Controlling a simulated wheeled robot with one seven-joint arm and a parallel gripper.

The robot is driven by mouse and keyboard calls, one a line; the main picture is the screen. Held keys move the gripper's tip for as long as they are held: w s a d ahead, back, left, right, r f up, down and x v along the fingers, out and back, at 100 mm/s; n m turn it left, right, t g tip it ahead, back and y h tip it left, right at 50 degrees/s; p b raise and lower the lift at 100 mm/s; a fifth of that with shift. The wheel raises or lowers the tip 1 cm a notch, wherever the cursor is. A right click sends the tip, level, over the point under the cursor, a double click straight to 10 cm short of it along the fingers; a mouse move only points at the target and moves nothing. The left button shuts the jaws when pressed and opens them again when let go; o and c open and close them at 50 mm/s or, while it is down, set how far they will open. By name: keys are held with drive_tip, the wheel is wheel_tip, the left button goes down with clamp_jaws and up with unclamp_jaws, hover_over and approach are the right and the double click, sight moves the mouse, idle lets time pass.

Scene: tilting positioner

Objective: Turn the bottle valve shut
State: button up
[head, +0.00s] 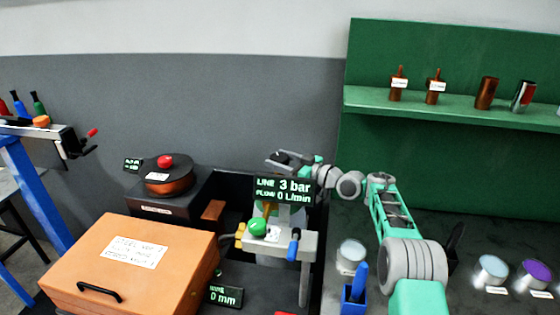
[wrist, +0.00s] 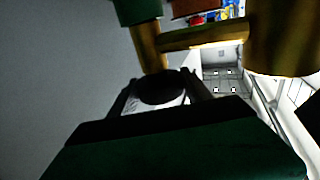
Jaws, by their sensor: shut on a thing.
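My arm reaches left across the bench in the head view, and my gripper (head: 283,158) is at the back, just above the display (head: 285,190) reading LINE 3 bar, FLOW 0 L/min. In the wrist view my gripper (wrist: 160,92) has its two fingers on either side of a dark round knob (wrist: 160,88), apparently the bottle valve, and is shut on it. Brass-coloured fittings (wrist: 200,38) lie just beyond it. In the head view the bottle and valve are mostly hidden behind the display and my gripper, so how far the valve is turned cannot be told.
An orange box (head: 130,262) stands front left, with a wire spool (head: 168,176) behind it. A grey machine head with a green knob (head: 257,227) is below the display. A blue holder (head: 354,298) and several tins stand right. A green shelf (head: 450,106) is behind.

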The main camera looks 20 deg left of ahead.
sight(286, 163)
drive_tip(key=shift+f+t+b, duration=0.1)
drive_tip(key=shift+t+b, duration=0.2)
drive_tip(key=shift+b, duration=0.75)
drive_tip(key=m+t+h+b, duration=0.1)
drive_tip(key=t+b, duration=0.1)
drive_tip(key=b, duration=0.1)
drive_tip(key=shift+m+b, duration=0.35)
drive_tip(key=shift+m, duration=0.05)
drive_tip(key=shift+r+m+t+h+b, duration=0.2)
drive_tip(key=shift+m+t+h+b, duration=0.3)
drive_tip(key=shift+t+b, duration=0.15)
drive_tip(key=shift+r, duration=0.1)
drive_tip(key=o, duration=1.4)
drive_tip(key=shift+d, duration=0.1)
drive_tip(key=b+v, duration=0.2)
drive_tip(key=v, duration=0.5)
drive_tip(key=shift+s+d, duration=0.2)
drive_tip(key=shift+s, duration=0.05)
